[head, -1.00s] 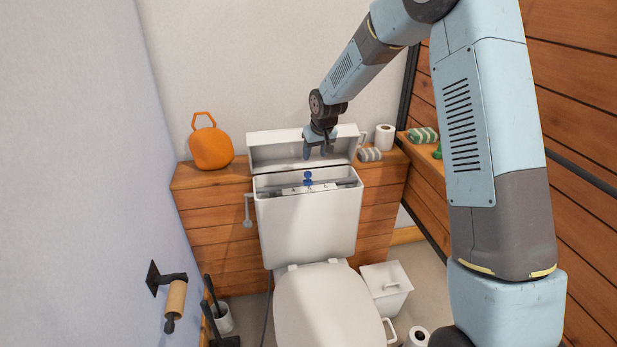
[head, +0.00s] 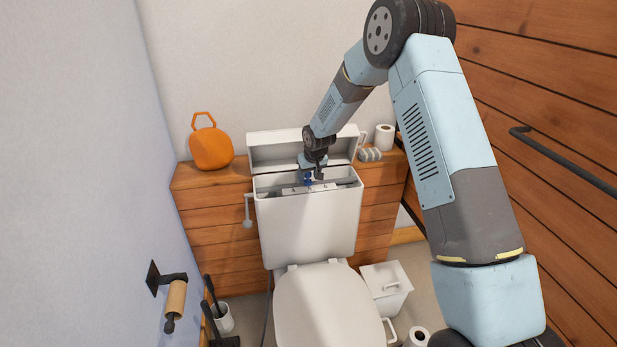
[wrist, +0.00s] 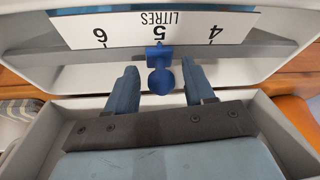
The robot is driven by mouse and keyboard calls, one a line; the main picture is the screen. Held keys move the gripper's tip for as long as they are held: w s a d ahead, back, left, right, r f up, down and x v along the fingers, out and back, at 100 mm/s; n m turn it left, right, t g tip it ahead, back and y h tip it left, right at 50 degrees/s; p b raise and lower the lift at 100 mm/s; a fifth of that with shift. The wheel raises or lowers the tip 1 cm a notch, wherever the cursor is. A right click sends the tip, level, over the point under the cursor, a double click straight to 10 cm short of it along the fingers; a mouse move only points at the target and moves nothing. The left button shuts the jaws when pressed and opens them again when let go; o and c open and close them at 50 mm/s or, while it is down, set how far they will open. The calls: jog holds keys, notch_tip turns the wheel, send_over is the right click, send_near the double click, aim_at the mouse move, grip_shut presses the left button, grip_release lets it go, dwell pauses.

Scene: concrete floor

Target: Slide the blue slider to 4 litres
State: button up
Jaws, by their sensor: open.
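The blue slider (wrist: 160,80) sits on a grey rail in the open toilet cistern, at the 5 of the white LITRES scale (wrist: 85,30). The scale reads upside down in the wrist view, with 4 on the right and 6 on the left. My gripper (wrist: 159,66) is open, with one blue finger on each side of the slider's round knob and a small gap showing on both sides. In the head view my gripper (head: 314,174) is down at the cistern opening and partly hides the slider (head: 307,180).
The white cistern (head: 310,225) is open, with its lid (head: 272,152) standing behind it. An orange container (head: 211,148) stands on the wooden ledge at left. A toilet roll (head: 384,137) and a grey ribbed object (head: 369,155) are at right.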

jog(key=shift+w+f, duration=0.15)
jog(key=shift+f, duration=0.25)
grip_shut()
dwell(0.4)
